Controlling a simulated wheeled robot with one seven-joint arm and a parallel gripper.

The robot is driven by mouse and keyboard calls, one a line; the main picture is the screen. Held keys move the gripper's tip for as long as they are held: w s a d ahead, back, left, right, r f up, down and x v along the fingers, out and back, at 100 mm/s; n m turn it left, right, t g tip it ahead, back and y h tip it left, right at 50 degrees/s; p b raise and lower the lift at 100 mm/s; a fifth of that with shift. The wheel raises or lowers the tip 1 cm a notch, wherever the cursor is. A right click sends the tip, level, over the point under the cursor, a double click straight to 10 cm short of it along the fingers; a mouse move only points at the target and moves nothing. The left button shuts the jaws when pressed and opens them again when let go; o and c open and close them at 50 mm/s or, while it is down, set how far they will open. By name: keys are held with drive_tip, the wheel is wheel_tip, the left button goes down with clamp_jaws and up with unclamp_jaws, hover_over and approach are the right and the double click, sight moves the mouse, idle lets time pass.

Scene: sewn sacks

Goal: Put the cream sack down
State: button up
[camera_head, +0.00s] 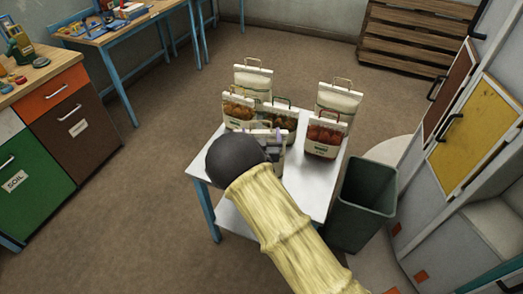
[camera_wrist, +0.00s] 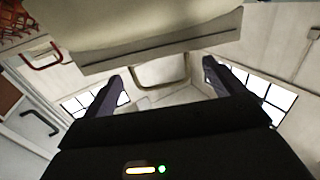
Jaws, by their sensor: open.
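A cream sack (camera_wrist: 130,22) fills the top of the wrist view, with a grey-edged top band and a pale loop handle (camera_wrist: 160,82). The handle lies between the two spread dark fingers of my gripper (camera_wrist: 162,74). The fingers are open and stand apart from the handle on both sides. In the head view my gripper (camera_head: 270,135) is over the front of the white table (camera_head: 308,190). It hides most of a sack there, and I cannot tell how that sack rests. Two cream sacks stand at the table's back left (camera_head: 254,82) and back right (camera_head: 338,100).
A red-fronted sack (camera_head: 324,138) stands right of my gripper. A dark green bin (camera_head: 362,200) is beside the table's right side. Cabinets line the right.

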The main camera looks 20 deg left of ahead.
drive_tip(key=b+v, duration=0.1)
drive_tip(key=v, duration=0.6)
drive_tip(key=shift+w, duration=0.1)
idle(0.5)
drive_tip(key=w+d+r+m+g+h, duration=0.15)
drive_tip(key=d+m+g+h, duration=0.35)
drive_tip(key=d, duration=1.2)
drive_tip(key=s+d+r+g, duration=0.2)
drive_tip(key=s+d+g, duration=0.2)
drive_tip(key=s+d, duration=0.5)
drive_tip(key=s+d+r+n+g+h, duration=0.1)
drive_tip(key=s+d+r+g, duration=0.1)
drive_tip(key=s+d+g, duration=0.3)
drive_tip(key=s+d, duration=0.4)
drive_tip(key=s, duration=0.2)
drive_tip(key=shift+d+r, duration=0.2)
drive_tip(key=shift+r, duration=0.2)
